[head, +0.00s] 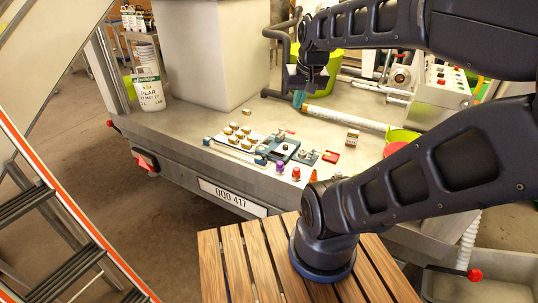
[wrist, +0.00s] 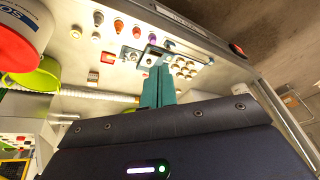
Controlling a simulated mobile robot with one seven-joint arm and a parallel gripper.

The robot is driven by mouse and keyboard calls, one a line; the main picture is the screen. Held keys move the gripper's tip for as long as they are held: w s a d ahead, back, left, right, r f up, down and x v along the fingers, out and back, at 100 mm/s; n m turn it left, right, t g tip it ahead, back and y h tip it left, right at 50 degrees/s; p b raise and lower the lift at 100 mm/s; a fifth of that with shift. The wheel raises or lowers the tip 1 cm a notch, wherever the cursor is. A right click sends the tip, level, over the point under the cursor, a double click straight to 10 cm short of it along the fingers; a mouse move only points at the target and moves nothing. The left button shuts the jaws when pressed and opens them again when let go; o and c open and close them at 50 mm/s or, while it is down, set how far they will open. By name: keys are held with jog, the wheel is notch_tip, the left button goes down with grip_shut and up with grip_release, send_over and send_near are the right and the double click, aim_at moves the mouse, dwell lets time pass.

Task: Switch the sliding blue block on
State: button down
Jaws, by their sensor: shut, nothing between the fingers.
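A small switch panel lies on the trailer bed. A dark blue plate (head: 283,146) with a pale fitting sits near its middle, and it also shows in the wrist view (wrist: 152,54). A light rod (head: 234,151) with small blue end pieces (head: 261,159) runs along the front left of it. I cannot tell for certain which blue part is the sliding block, nor its position. My gripper (head: 299,99) is above and behind the panel, apart from it. Its teal fingers (wrist: 158,86) are shut and empty, and they hide part of the panel in the wrist view.
Several gold knobs (head: 240,133) stand left of the blue plate. Purple (head: 296,173) and red knobs stand at its right front. A white column (head: 212,55), a long pale tube (head: 345,117) and a green bucket (head: 403,136) stand around. A slatted wooden table (head: 238,265) is in front.

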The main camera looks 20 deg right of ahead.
jog(key=w+d+f+m+g+y, duration=0.1)
jog(key=w+f+m+y, duration=0.2)
jog(key=w+f+m, duration=0.5)
jog(key=w+d+f+m+g+y, duration=0.1)
jog(key=w+f+m+g+y, duration=0.15)
jog(key=w+f, duration=0.65)
jog(key=w+d+f+m+t, duration=0.1)
jog(key=w+d+f+m, duration=0.3)
jog(key=f, duration=0.5)
jog(key=w+d+f+m+t+y, duration=0.1)
jog(key=w+d+f+m, duration=0.4)
jog(key=w+f, duration=0.3)
jog(key=shift+f+m, duration=0.45)
jog(key=shift+m, duration=0.1)
jog(key=shift+y, duration=0.25)
